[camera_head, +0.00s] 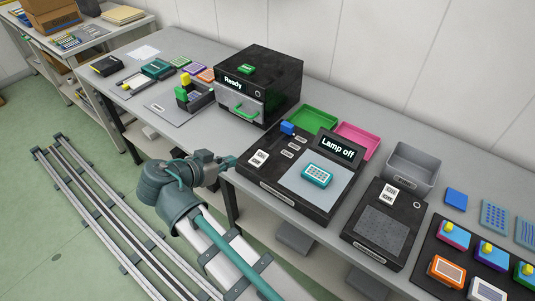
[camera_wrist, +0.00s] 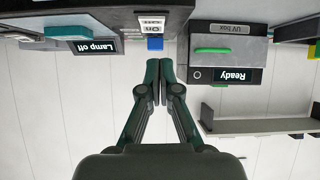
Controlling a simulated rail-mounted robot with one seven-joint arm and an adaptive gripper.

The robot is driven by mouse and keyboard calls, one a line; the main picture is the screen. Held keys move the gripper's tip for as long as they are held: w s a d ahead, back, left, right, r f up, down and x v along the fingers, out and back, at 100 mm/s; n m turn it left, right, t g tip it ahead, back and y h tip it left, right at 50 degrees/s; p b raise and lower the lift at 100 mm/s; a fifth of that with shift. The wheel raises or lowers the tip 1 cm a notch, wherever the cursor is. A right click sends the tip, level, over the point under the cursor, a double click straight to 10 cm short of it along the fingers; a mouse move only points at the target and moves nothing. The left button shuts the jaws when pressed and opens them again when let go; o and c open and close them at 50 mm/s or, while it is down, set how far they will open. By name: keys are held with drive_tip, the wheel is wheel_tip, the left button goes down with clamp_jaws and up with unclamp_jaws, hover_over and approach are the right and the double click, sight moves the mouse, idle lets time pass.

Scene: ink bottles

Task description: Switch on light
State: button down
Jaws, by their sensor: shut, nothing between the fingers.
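The black lamp station (camera_head: 320,212) stands on the long table, with a sign (camera_head: 338,147) reading "Lamp off". Its white On/Off switch (camera_head: 259,158) is at the station's left front; the switch also shows upside down in the wrist view (camera_wrist: 154,23). A blue block (camera_head: 287,128) sits behind the switch. A teal gridded piece (camera_head: 317,175) lies on the pale panel (camera_head: 300,185). My gripper (camera_head: 230,161) is shut and empty, left of the station's front edge and apart from the switch. In the wrist view my closed fingers (camera_wrist: 159,70) point toward the switch area.
A black UV box (camera_head: 262,80) reading "Ready" stands behind to the left. Another black device (camera_head: 380,225) with its own On/Off switch (camera_head: 390,195) is to the right. Green (camera_head: 313,120) and pink (camera_head: 357,138) trays and a grey bin (camera_head: 410,170) line the back.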

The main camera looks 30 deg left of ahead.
drive_tip(key=r, duration=0.1)
drive_tip(key=d+r, duration=0.1)
drive_tip(key=r+t, duration=0.1)
drive_tip(key=shift+w+d+m, duration=0.15)
drive_tip(key=shift+w+m, duration=0.15)
drive_tip(key=shift+w+f, duration=0.1)
drive_tip(key=p, duration=0.2)
hover_over(258, 160)
drive_tip(key=s, duration=0.1)
wheel_tip(258, 160, down, 4)
drive_tip(key=shift+s+f, duration=0.1)
drive_tip(key=f, duration=0.1)
drive_tip(key=w+f, duration=0.1)
drive_tip(key=shift+f, duration=0.35)
drive_tip(key=shift+w+f, duration=0.2)
drive_tip(key=shift+f, duration=0.5)
